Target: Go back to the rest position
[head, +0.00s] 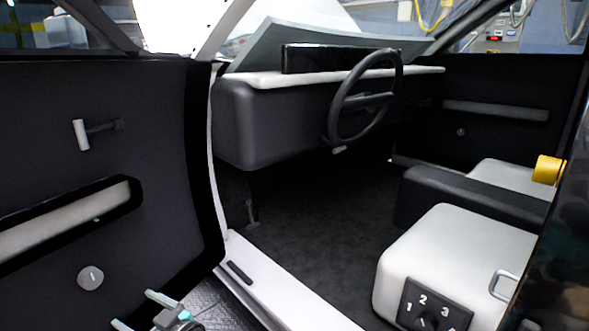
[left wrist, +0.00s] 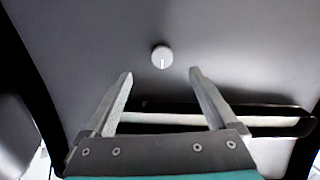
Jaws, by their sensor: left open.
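My left gripper (head: 141,311) is low in the head view, just inside the open car door (head: 130,160). It is open and empty. In the left wrist view its two fingers (left wrist: 161,75) stand wide apart, with nothing between them. Past the fingertips is a round grey knob (left wrist: 161,57) on the dark door panel. The same knob (head: 90,278) shows in the head view, left of the gripper and apart from it. My right gripper is in neither view.
The door has a handle (head: 82,135) and a pale armrest strip (head: 60,222). The white sill (head: 290,295) lies right of my gripper. Inside are a steering wheel (head: 365,97) and a pale seat (head: 450,250) with a numbered dial (head: 432,308). The footwell floor (head: 320,220) looks clear.

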